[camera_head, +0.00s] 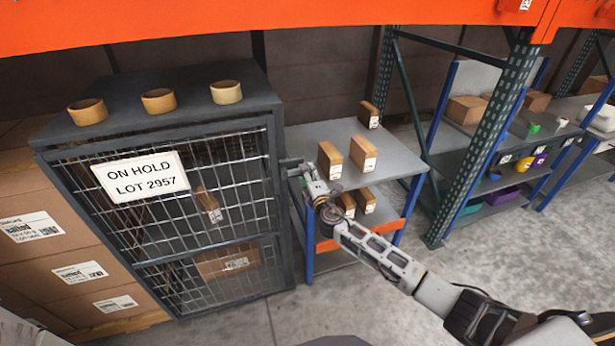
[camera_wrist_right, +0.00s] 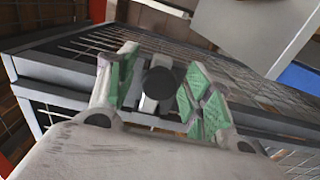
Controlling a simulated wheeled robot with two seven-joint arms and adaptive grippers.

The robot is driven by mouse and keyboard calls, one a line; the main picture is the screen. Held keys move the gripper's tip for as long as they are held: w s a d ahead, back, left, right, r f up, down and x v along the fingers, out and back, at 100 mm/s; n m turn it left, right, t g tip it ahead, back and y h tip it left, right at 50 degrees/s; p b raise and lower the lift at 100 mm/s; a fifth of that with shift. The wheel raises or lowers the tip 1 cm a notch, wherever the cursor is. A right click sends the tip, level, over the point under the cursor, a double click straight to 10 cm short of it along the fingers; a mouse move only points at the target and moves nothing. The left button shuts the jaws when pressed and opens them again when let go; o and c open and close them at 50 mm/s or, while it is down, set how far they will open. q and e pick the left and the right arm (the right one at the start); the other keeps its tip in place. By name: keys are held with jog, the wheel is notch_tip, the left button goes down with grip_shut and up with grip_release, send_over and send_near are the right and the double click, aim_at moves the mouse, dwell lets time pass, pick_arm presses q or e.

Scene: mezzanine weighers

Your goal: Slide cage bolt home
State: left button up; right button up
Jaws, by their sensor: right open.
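The dark grey wire cage (camera_head: 270,125) stands at the left in the head view, with its mesh door against the front. The bolt (camera_head: 291,161) is at the door's right edge, small and partly hidden by my right gripper (camera_head: 301,172). In the right wrist view, my right gripper (camera_wrist_right: 160,66) is open, its green-padded fingers on either side of a dark round knob (camera_wrist_right: 158,83) on a light metal stem. I cannot tell whether the pads touch it. How far the bolt is slid cannot be told. My left gripper is not in view.
A sign (camera_head: 141,177) hangs on the cage door. Several tan rings stand on the cage top, including one ring (camera_head: 158,101). A grey shelf unit (camera_head: 300,136) with several tan blocks stands close right of the cage. An orange beam (camera_head: 240,14) crosses above.

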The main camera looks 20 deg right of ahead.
aim_at(292, 174)
grip_shut()
dwell(0.3)
jog(key=shift+a, duration=0.1)
jog(key=shift+s+a+f+b, duration=0.1)
jog(key=shift+a+b, duration=0.1)
jog(key=shift+a, duration=1)
jog(key=shift+s+a+b, duration=0.1)
jog(key=shift+a+b, duration=0.05)
jog(key=shift+a, duration=1)
grip_release()
jog(key=shift+w+a, duration=0.1)
jog(key=shift+a, duration=0.05)
